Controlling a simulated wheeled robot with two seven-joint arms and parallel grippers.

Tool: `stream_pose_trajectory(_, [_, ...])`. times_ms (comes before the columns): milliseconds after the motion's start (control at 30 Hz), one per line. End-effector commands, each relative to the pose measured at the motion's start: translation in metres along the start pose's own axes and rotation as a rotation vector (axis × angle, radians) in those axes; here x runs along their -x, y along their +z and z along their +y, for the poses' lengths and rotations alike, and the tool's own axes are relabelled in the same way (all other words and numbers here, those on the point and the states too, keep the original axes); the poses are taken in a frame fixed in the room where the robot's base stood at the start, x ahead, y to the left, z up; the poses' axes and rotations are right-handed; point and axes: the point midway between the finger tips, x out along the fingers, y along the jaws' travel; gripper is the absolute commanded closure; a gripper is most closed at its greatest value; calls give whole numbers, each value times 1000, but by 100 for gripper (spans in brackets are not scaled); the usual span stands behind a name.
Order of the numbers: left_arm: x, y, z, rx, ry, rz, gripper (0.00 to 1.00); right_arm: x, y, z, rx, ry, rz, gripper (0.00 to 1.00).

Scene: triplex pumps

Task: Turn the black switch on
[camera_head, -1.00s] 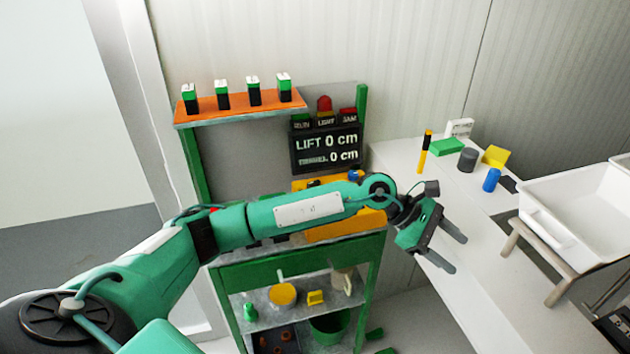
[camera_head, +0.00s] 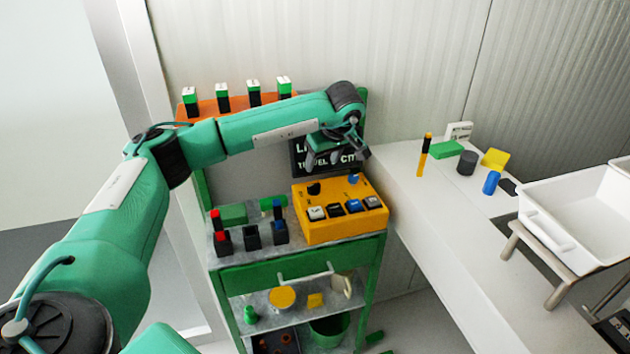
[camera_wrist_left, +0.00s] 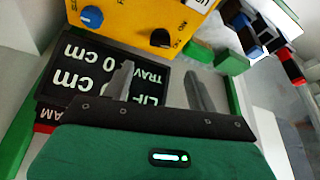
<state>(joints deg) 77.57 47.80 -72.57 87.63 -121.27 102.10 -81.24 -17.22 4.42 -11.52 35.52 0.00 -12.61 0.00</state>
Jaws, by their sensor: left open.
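The black switch (camera_head: 314,188) is a round knob on the top left of a yellow control box (camera_head: 316,232). In the left wrist view the black switch (camera_wrist_left: 160,38) shows on the yellow face with small lettering beside it. My left gripper (camera_head: 323,163) is open and empty, above and behind the box in the picture, in front of the display panel. In the left wrist view its two fingers (camera_wrist_left: 157,72) point toward the black switch, apart from it. A blue knob (camera_head: 353,179) sits on the same box to the right. My right gripper is out of view.
Several push buttons (camera_head: 334,211) line the box's lower face. Red and blue parts (camera_head: 220,235) in black holders stand left of it. The display panel (camera_head: 299,157) is partly covered by my left gripper. A white table (camera_head: 420,205) extends right.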

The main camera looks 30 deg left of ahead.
Motion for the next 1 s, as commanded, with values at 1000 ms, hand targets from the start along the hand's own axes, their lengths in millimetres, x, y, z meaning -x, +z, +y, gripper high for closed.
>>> stream_pose_trajectory(1000, [-107, 1, 0, 1, 1, -2, 54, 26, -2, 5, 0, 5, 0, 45])
